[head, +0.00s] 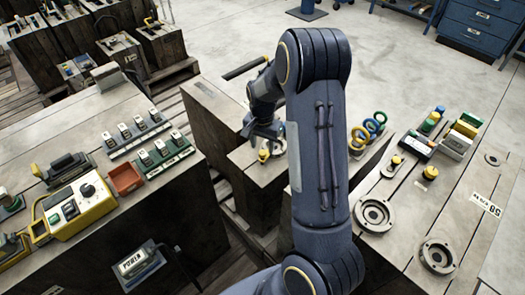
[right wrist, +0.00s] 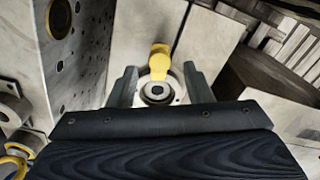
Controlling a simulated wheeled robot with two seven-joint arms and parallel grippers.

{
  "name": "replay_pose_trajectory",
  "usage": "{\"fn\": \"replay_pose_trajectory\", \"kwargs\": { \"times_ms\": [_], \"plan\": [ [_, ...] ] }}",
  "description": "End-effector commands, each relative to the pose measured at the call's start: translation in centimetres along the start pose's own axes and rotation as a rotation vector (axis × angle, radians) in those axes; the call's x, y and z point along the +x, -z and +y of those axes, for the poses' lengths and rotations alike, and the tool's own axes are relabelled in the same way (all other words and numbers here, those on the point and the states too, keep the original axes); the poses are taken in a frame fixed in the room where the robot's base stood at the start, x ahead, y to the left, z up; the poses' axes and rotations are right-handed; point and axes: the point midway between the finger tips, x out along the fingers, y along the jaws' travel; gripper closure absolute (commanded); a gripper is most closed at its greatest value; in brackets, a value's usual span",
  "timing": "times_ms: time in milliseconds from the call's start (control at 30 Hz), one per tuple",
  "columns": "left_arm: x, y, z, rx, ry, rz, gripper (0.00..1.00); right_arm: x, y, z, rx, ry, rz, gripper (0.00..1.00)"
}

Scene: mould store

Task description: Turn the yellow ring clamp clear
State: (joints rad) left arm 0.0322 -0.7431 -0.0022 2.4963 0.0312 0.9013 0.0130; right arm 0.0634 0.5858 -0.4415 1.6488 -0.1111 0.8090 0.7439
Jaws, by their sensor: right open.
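The yellow ring clamp (right wrist: 159,62) is a yellow tab beside a round metal fitting (right wrist: 157,92) with a dark centre, on a pale block top. In the head view the clamp (head: 263,155) shows small, just below my right gripper (head: 264,133). In the right wrist view my right gripper (right wrist: 160,85) is open, with one finger on each side of the fitting and the tab a little beyond the fingertips. Nothing shows between the fingers as held. I cannot tell whether a finger touches the clamp. My left gripper is not in view.
Yellow, blue and green rings (head: 370,127) stand on the block to the right. Round metal flanges (head: 375,214) and yellow knobs lie on the right bench. A yellow control box (head: 75,212) and a red tray (head: 124,178) are on the left bench. My right arm hides the middle.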

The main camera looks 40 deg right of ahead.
Motion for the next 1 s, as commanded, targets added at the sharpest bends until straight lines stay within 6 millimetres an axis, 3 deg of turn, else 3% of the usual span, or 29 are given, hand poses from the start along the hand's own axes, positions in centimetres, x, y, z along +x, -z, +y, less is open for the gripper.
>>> {"fn": "replay_pose_trajectory", "kwargs": {
  "times_ms": [200, 533, 867, 1000],
  "plan": [
    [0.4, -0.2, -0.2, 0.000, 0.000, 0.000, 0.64, 2.5, 0.0, 0.0, 0.000, -0.001, -0.001, 0.54],
    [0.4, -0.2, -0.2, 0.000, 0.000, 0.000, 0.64, 2.7, 0.0, 0.0, -0.001, 0.000, 0.000, 0.55],
    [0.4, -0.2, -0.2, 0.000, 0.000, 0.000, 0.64, 2.7, 0.0, 0.0, -0.001, 0.001, 0.000, 0.99],
    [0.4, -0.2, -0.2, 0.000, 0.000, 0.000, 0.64, 2.7, 0.0, 0.0, -0.005, 0.001, 0.000, 0.99]
  ]
}}
